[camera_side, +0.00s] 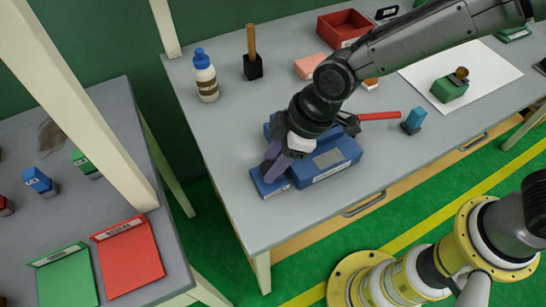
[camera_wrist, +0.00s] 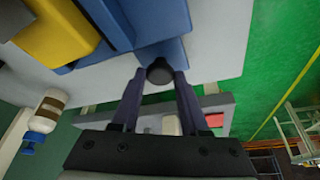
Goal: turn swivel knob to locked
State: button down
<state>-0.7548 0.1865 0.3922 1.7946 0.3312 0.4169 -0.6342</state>
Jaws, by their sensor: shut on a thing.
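The swivel knob (camera_wrist: 160,72) is a small dark round piece at the end of a blue fixture (camera_wrist: 160,22) in the wrist view. The blue fixture (camera_side: 338,168) lies near the front left of the grey table in the side view, with a grey plate on top. My gripper (camera_wrist: 160,80) has its two dark fingers closed on the knob from both sides. In the side view my gripper (camera_side: 272,168) points down at the fixture's left end and hides the knob. I cannot tell the knob's turned position.
A white-and-brown bottle (camera_side: 207,80) with a blue cap and a wooden-handled tool (camera_side: 252,60) stand behind. A red open box (camera_side: 343,26) is at the back. A blue-topped piece (camera_side: 414,120) stands to the right.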

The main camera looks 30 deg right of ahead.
jog(key=m, duration=0.2)
jog(key=m+t+h, duration=0.1)
jog(key=m, duration=0.2)
jog(key=shift+s+a+t, duration=0.15)
jog(key=shift+t, duration=0.15)
jog(key=m, duration=0.2)
jog(key=m+h, duration=0.1)
jog(key=m+t+h, duration=0.1)
jog(key=m, duration=0.1)
jog(key=shift+s+a+m, duration=0.1)
jog(key=shift+a+m, duration=0.15)
jog(key=shift+m, duration=0.05)
jog(key=m+h, duration=0.1)
jog(key=m, duration=0.1)
jog(key=m+h, duration=0.1)
jog(key=m, duration=0.2)
jog(key=shift+a, duration=0.2)
jog(key=m+h, duration=0.1)
jog(key=m, duration=0.2)
jog(key=m+g+h, duration=0.1)
jog(key=m, duration=0.2)
jog(key=shift+a, duration=0.15)
jog(key=shift+g, duration=0.3)
jog(key=shift+c, duration=2.1)
grip_release()
jog(key=v, duration=1.2)
